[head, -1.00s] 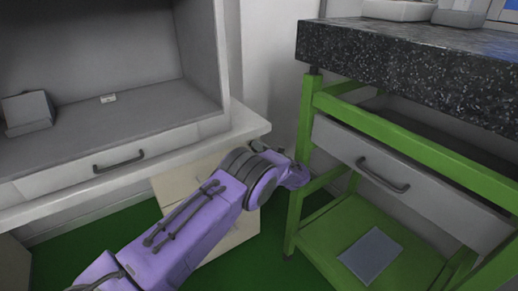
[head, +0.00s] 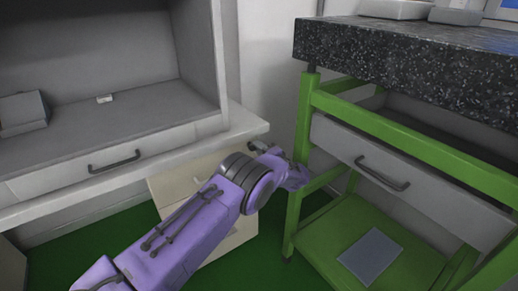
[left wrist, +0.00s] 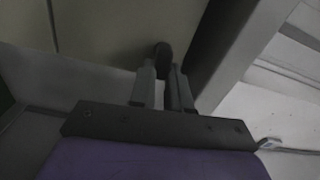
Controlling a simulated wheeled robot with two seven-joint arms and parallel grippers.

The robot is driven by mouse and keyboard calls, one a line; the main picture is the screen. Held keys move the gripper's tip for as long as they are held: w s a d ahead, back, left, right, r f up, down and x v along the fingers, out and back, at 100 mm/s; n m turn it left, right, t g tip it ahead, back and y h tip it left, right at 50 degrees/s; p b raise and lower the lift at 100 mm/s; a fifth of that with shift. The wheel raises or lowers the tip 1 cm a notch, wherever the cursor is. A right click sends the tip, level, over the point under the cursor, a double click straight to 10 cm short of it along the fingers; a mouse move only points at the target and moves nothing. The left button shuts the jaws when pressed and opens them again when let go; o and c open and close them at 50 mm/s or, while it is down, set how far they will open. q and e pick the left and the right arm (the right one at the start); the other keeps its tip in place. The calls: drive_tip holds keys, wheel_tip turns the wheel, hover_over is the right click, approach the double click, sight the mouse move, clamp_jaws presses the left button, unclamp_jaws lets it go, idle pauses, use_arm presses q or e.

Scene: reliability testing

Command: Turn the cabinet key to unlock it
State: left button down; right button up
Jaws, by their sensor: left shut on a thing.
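The cabinet (head: 240,228) is beige and stands low under the counter, partly hidden by my purple left arm. Its pale panel (left wrist: 100,30) fills the upper left of the left wrist view. My left gripper (left wrist: 164,72) points at this panel. Its two grey fingers are close together and shut on a small dark piece, the key (left wrist: 162,52), of which only a rounded dark end shows. The lock around it is too dark to make out. In the head view the fingertips and the key cannot be made out. My right gripper is not in view.
A green-framed bench (head: 302,150) with a speckled dark top (head: 400,62) stands close to the right of my arm. It has a grey drawer (head: 400,180) and a lower shelf with a grey sheet (head: 371,256). A white counter (head: 60,205) overhangs the cabinet.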

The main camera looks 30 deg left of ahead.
use_arm(q)
drive_tip(key=shift+w+r+m, duration=0.15)
drive_tip(key=shift+m, duration=0.45)
drive_tip(key=c, duration=1.1)
unclamp_jaws()
drive_tip(key=shift+a+f, duration=0.1)
drive_tip(key=shift+f, duration=0.1)
drive_tip(key=p+v, duration=0.1)
drive_tip(key=v, duration=0.9)
drive_tip(key=shift+d, duration=0.2)
